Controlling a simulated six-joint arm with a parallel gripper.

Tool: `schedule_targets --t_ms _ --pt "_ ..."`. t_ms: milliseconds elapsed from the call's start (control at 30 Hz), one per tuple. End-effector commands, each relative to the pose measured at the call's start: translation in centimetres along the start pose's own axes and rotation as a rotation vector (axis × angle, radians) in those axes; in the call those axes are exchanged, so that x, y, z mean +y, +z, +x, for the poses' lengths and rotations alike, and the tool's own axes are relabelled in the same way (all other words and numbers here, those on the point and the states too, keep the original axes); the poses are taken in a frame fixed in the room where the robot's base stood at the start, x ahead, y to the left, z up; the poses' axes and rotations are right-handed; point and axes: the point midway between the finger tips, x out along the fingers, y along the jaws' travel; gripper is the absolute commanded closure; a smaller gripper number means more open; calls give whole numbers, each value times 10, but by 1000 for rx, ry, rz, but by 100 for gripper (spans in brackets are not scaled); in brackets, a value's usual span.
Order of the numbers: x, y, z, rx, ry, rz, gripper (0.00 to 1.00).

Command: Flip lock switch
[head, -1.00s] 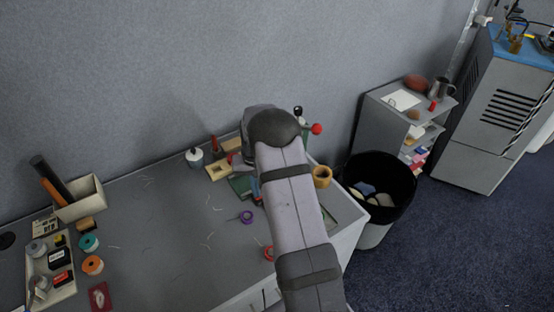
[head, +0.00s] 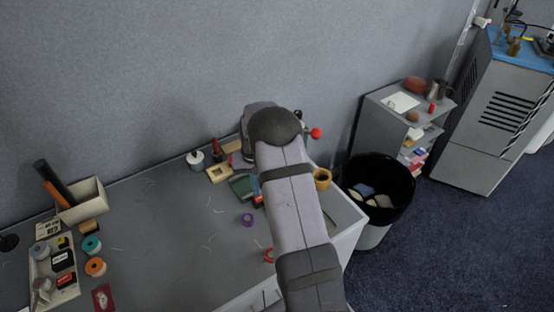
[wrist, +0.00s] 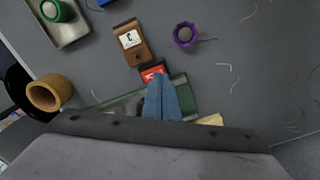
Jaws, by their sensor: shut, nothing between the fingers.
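My gripper (wrist: 160,82) is shut and empty. Its blue fingers point down at a small black piece with a red face (wrist: 152,72), and the tips overlap its near edge in the wrist view. I cannot tell whether they touch it. This piece may be the lock switch, but its setting is too small to read. A brown block with a white label (wrist: 131,42) lies just beyond it. A green tray or plate (wrist: 183,92) lies under and beside the fingers. In the head view my arm hides most of this spot.
A purple ring (wrist: 186,35) and a wooden ring (wrist: 48,93) lie nearby. A tray with a green spool (wrist: 53,10) is at upper left. A black bin (head: 402,190) stands off the table's right end. The grey tabletop (head: 165,225) is mostly clear in the middle.

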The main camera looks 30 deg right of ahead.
Motion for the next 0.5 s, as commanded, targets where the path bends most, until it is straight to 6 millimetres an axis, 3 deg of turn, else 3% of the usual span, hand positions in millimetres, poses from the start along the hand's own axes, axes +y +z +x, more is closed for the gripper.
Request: schedule_targets --t_ms 500 --pt "0 0 -38 0 0 0 100"
